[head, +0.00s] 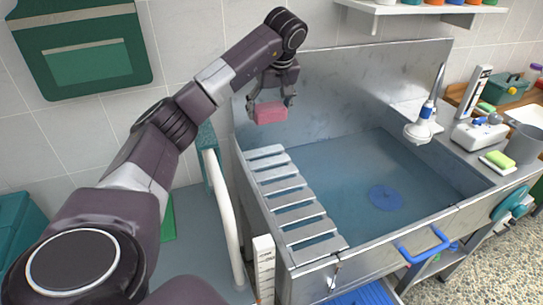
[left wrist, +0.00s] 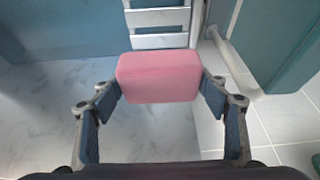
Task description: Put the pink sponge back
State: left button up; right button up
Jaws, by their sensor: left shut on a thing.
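The pink sponge (head: 271,113) is held between the fingers of my left gripper (head: 271,100), in the air over the back left part of the metal tub (head: 345,62). In the left wrist view the sponge (left wrist: 158,77) sits between the two finger pads, with its broad face visible. White slats (head: 290,197) lie across the left end of the tub, below and in front of the gripper. My right gripper is not in view.
A yellow-green sponge (head: 499,159) lies on a small tray on the right counter, near a grey bucket (head: 524,142). A shower head (head: 418,131) hangs at the tub's right. A white pipe (head: 221,215) stands left of the tub. A wall shelf (head: 420,8) is above.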

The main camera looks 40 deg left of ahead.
pick_arm(q)
jog(key=p, duration=0.1)
send_over(268, 158)
jog(key=d, duration=0.1)
jog(key=f, duration=0.7)
jog(key=s+f, duration=0.1)
jog(key=f, duration=0.3)
jog(key=shift+d+f, duration=0.1)
jog(key=shift+d, duration=0.1)
notch_tip(268, 158, down, 4)
jog(key=shift+f+p, duration=0.1)
jog(key=shift+p, duration=0.2)
jog(key=shift+w+f, duration=0.1)
jog(key=shift+f, duration=0.05)
jog(key=shift+f, duration=0.1)
jog(key=o, duration=1.1)
jog(key=b+v, duration=0.1)
jog(key=v, duration=1.1)
